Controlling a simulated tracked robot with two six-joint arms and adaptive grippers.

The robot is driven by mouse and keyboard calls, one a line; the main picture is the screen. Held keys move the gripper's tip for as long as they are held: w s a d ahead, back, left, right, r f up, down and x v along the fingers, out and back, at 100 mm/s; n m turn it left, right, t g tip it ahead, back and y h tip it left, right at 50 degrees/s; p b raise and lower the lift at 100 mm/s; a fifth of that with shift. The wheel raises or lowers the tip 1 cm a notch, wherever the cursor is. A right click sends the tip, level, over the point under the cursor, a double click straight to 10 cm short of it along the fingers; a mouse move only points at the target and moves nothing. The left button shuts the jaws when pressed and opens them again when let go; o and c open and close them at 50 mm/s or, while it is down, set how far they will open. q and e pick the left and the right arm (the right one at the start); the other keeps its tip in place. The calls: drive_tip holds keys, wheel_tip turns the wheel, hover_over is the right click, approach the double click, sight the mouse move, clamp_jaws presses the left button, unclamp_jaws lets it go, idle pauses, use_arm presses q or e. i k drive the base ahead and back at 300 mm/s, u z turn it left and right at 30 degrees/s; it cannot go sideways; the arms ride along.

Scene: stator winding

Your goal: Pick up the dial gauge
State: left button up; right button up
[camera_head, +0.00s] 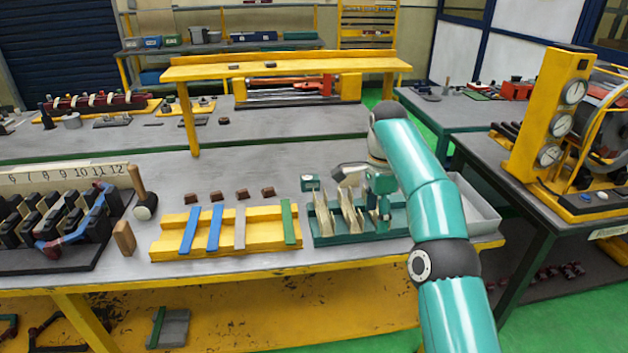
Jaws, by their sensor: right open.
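I cannot pick out a loose dial gauge for certain. A small teal block with a pale mark (311,183) stands on the grey bench, behind the left end of a green tray (325,238). Round white dials (560,125) are fixed in a yellow upright panel (538,118) at the right. My right gripper (381,212) points down over the right part of the green tray and is open. It is right of the small teal block and apart from it. My right forearm hides part of the bench behind. My left gripper is not in view.
Pale pointed pieces (348,212) stand in the green tray. A yellow tray (260,240) with coloured strips lies to its left, brown blocks (228,194) behind it. A mallet (143,195) and black slotted block (55,222) are further left. A grey bin (476,205) is at the right.

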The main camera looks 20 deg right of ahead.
sight(308, 182)
drive_tip(key=i, duration=1.35)
drive_tip(key=u, duration=0.05)
